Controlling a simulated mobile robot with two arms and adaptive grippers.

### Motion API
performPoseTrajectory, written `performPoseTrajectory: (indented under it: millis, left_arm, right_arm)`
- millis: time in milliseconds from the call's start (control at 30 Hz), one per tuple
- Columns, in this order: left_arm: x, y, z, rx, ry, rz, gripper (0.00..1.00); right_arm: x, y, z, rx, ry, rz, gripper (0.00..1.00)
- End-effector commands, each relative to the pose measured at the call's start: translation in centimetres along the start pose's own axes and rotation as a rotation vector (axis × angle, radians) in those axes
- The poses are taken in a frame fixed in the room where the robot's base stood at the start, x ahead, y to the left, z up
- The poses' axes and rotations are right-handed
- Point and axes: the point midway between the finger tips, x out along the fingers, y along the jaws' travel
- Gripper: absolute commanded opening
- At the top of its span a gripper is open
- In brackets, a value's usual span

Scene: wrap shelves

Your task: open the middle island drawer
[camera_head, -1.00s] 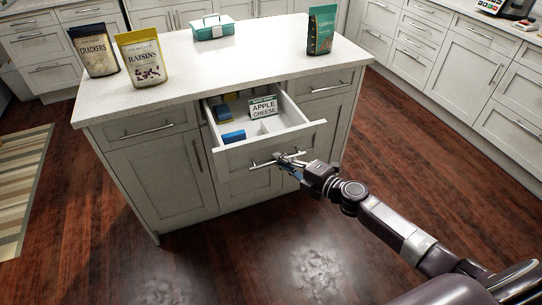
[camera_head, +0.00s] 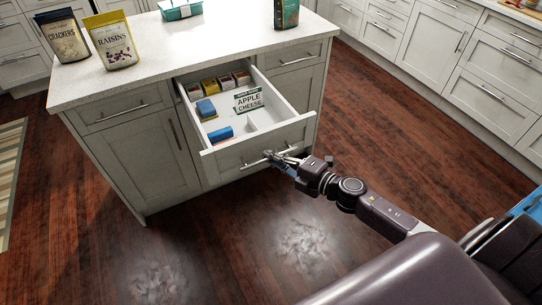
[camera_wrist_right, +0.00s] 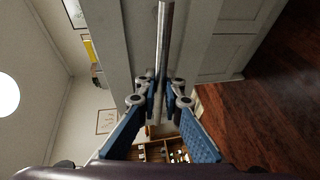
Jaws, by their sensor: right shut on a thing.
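The middle island drawer (camera_head: 216,165) is pulled well out of the white island. Inside it are several small boxes along the back, a blue box (camera_head: 220,135) near the front and a card reading "APPLE CHEESE" (camera_head: 249,99). My right gripper (camera_head: 275,156) is at the drawer front, shut on its metal bar handle (camera_head: 250,162). In the right wrist view the bar handle (camera_wrist_right: 163,45) runs between the fingers of the gripper (camera_wrist_right: 160,95). My left gripper is not in view.
On the island top (camera_head: 180,45) stand a crackers bag (camera_head: 62,36), a raisins bag (camera_head: 112,40), a teal box (camera_head: 180,9) and a green bag (camera_head: 286,13). Closed cabinets line the right. The wood floor (camera_head: 240,250) before the island is clear.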

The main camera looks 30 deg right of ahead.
Motion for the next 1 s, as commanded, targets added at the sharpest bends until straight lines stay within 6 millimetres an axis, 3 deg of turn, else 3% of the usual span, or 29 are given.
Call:
performPoseTrajectory:
  millis: [167, 200, 367, 733, 1000]
  left_arm:
    - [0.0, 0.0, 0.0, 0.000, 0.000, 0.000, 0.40]
    - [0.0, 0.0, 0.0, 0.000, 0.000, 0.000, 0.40]
    - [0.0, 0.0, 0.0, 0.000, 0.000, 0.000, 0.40]
    - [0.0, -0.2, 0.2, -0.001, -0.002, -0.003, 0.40]
    - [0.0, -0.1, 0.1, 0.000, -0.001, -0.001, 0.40]
  right_arm:
    - [0.0, 0.0, 0.0, 0.000, 0.000, 0.000, 0.00]
    - [0.0, 0.0, 0.0, 0.000, 0.000, 0.000, 0.10]
    - [0.0, 0.0, 0.0, 0.000, 0.000, 0.000, 0.26]
    - [-0.5, -0.1, 0.0, 0.001, -0.001, -0.002, 0.26]
    - [-4.1, -0.2, 0.0, 0.002, 0.000, -0.004, 0.26]
